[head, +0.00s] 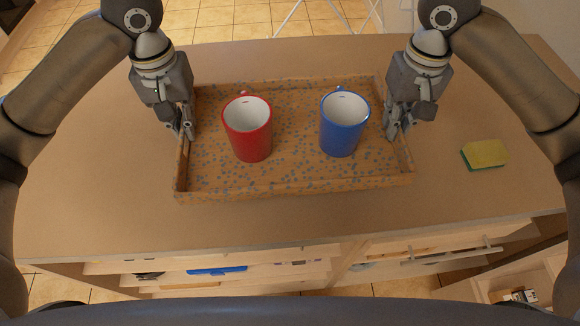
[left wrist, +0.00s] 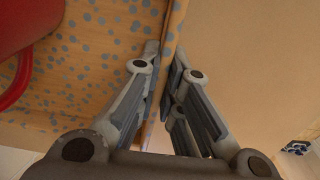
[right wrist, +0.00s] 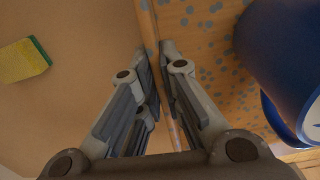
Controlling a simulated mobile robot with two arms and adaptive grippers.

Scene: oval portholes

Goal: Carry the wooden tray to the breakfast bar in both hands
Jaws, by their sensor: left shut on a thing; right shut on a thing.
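The wooden tray (head: 290,183), speckled with blue-grey dots, lies on a brown counter top in the head view. A red mug (head: 248,130) and a blue mug (head: 339,125) stand upright in it. My left gripper (head: 186,132) is shut on the tray's left wall, which shows between its fingers in the left wrist view (left wrist: 158,75). My right gripper (head: 394,130) is shut on the tray's right wall, seen in the right wrist view (right wrist: 155,75). Whether the tray touches the counter all along its underside is hidden.
A yellow and green sponge (head: 485,153) lies on the counter (head: 300,225) to the right of the tray. Open shelves with several items, one blue (head: 217,270), show below the counter's near edge. Tiled floor (head: 235,18) lies beyond the far edge.

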